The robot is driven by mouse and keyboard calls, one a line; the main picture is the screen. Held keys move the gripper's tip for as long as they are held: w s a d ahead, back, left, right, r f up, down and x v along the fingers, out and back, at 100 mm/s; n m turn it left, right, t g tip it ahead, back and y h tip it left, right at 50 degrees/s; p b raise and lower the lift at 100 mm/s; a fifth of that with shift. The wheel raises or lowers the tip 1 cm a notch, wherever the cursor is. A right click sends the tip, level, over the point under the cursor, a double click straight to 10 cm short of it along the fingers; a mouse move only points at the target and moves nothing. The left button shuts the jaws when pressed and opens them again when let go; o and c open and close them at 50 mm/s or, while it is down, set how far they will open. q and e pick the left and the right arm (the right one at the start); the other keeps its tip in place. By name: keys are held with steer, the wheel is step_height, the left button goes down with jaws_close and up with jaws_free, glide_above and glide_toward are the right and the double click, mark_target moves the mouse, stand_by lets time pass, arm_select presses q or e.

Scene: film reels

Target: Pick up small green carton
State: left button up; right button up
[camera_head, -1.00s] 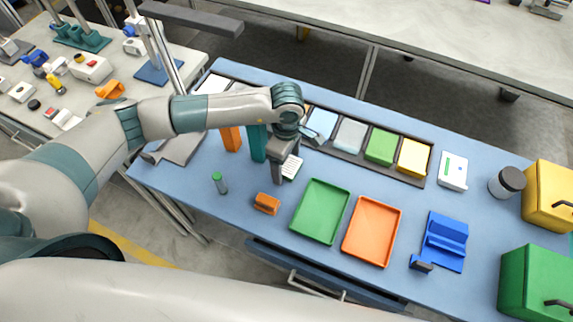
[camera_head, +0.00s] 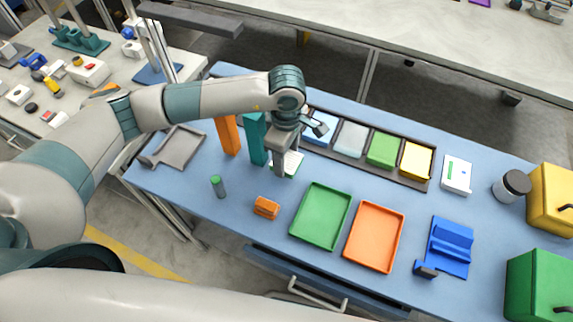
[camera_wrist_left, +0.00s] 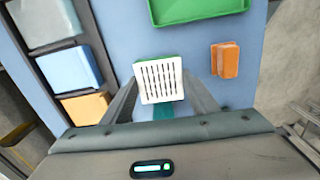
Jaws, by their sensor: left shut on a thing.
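The small green carton (camera_head: 294,163) shows a white slotted face with green edges; much of its body is hidden by the gripper. In the left wrist view the same slotted face (camera_wrist_left: 159,80) sits between the two fingers. My left gripper (camera_head: 286,162) is shut on it, over the blue table beside the teal block. Whether the carton is clear of the tabletop is hard to tell. My right gripper is out of view.
A green tray (camera_head: 322,184) and an orange tray (camera_head: 399,208) lie to the right. An orange piece (camera_head: 266,207) and a green-topped cylinder (camera_head: 218,187) stand in front. A teal block (camera_head: 254,140) and an orange block (camera_head: 228,136) stand close left. A row of coloured bins (camera_head: 383,150) lies behind.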

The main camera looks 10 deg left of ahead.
arm_select(q)
steer(key=s+d+r+b, duration=0.4)
steer(key=s+d+r, duration=0.3)
steer(key=d, duration=0.1)
steer(key=shift+s+d, duration=0.35)
steer(key=shift+s, duration=0.05)
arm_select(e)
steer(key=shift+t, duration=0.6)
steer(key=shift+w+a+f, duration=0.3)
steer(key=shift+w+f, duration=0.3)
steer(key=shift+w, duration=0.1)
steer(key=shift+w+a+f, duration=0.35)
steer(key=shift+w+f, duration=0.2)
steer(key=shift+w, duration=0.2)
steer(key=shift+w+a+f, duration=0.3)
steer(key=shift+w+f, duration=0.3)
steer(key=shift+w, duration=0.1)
